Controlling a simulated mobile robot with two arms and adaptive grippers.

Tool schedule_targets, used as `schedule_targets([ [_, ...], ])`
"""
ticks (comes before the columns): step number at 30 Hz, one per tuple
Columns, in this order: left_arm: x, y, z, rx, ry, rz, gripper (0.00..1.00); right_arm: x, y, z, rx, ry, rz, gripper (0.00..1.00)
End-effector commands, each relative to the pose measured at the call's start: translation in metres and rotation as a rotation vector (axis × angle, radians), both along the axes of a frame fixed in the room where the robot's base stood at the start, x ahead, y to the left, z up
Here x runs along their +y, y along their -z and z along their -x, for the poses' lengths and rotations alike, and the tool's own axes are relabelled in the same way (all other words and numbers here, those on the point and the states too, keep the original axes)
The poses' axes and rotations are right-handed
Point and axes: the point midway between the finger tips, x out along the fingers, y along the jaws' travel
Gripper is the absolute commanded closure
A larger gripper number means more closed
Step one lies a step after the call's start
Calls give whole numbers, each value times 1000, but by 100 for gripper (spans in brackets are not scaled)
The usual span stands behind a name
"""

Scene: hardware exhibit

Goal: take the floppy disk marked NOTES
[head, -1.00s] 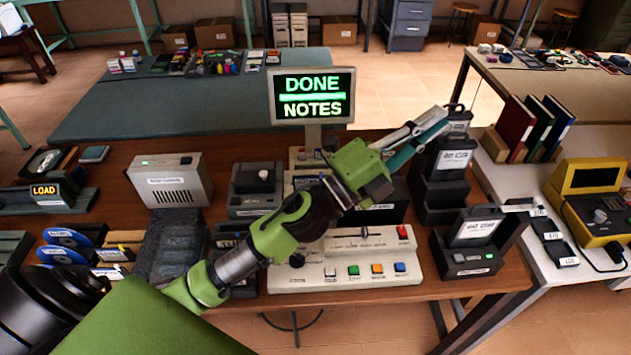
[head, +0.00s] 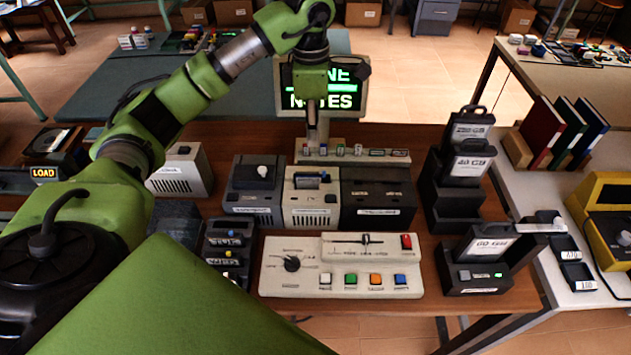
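The screen (head: 357,78) at the back of the table shows green text, partly hidden by my arm; "NOTES" is readable on its lower line. A cream drive unit (head: 312,205) stands in front of it, with a dark blue flat piece (head: 308,180) at its top slot. That piece may be a floppy disk; I cannot read any label on it. My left gripper (head: 312,140) hangs pointing down in front of the screen, above and behind the drive, apart from it. Its fingers are seen edge-on, so their opening is unclear. My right gripper is out of view.
Dark units flank the drive, left (head: 255,190) and right (head: 377,200). A cream control panel (head: 340,268) with coloured buttons lies in front. Black cartridge stands (head: 450,205) rise on the right. A grey speaker box (head: 180,172) is on the left.

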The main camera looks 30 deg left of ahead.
Motion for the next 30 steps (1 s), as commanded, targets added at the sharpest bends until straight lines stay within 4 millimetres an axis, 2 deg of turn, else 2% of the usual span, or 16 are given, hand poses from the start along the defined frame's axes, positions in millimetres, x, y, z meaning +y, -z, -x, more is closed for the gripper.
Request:
schedule_targets([
  [4, 6, 15, 3, 14, -7, -19, 89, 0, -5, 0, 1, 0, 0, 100],
  [12, 5, 66, 3, 12, -5, -15, 89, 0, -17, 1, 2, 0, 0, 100],
  [19, 5, 85, 3, 8, -6, -14, 89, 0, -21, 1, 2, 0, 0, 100],
  [22, 5, 93, 5, 12, -6, -14, 89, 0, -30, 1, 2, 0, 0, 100],
  [26, 7, 112, 10, 13, -5, -13, 89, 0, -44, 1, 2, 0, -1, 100],
  [30, 6, 131, 8, 9, -5, -12, 89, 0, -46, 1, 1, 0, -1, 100],
])
